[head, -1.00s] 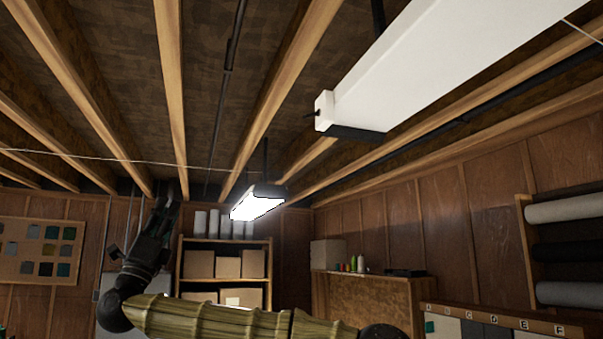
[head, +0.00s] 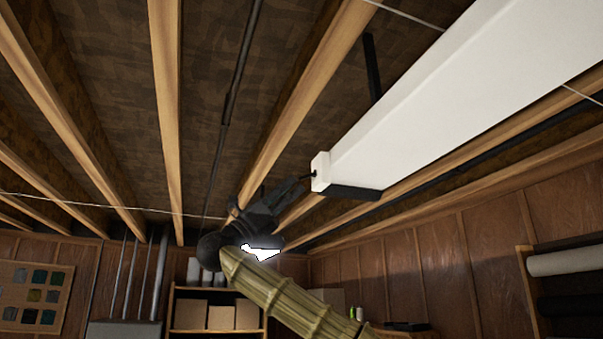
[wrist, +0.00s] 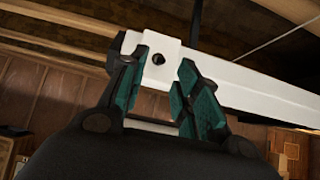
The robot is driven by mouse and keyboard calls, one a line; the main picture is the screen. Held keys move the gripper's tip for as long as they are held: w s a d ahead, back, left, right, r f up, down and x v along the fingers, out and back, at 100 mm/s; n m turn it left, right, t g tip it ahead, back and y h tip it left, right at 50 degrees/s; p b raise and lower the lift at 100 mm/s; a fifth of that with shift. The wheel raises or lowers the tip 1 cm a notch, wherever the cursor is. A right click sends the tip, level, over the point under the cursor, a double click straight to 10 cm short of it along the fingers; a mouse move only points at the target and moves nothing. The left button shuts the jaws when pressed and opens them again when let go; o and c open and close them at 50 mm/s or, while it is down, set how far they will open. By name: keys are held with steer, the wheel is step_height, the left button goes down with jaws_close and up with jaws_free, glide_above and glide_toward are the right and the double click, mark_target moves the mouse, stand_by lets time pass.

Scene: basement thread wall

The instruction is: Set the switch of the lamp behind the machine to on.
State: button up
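A long white lamp (head: 420,110) hangs from the ceiling at the upper right of the head view, its underside dark and no glow showing. A small dark switch shows on its near end face in the wrist view (wrist: 158,59); in the head view my gripper largely covers it. My gripper (head: 303,181) is raised to this end face. In the wrist view my gripper (wrist: 163,60) is open, its teal-padded fingers apart, with the switch seen between the tips. Whether they touch it I cannot tell.
A second, lit lamp (head: 264,253) hangs farther back, partly hidden by my arm. Wooden ceiling joists (head: 165,100) and a thin wire run overhead. A shelf with boxes (head: 207,315) stands at the back wall, and fabric rolls (head: 565,262) hang at right.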

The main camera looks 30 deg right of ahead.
mark_target(302, 177)
steer(key=shift+t, duration=0.3)
steer(key=p+x, duration=0.2)
steer(key=x, duration=0.2)
steer(key=shift+r, duration=0.2)
steer(key=shift+s+d+r+p, duration=0.1)
steer(key=shift+d+r+p, duration=0.15)
steer(key=shift+d+p, duration=0.15)
jaws_close()
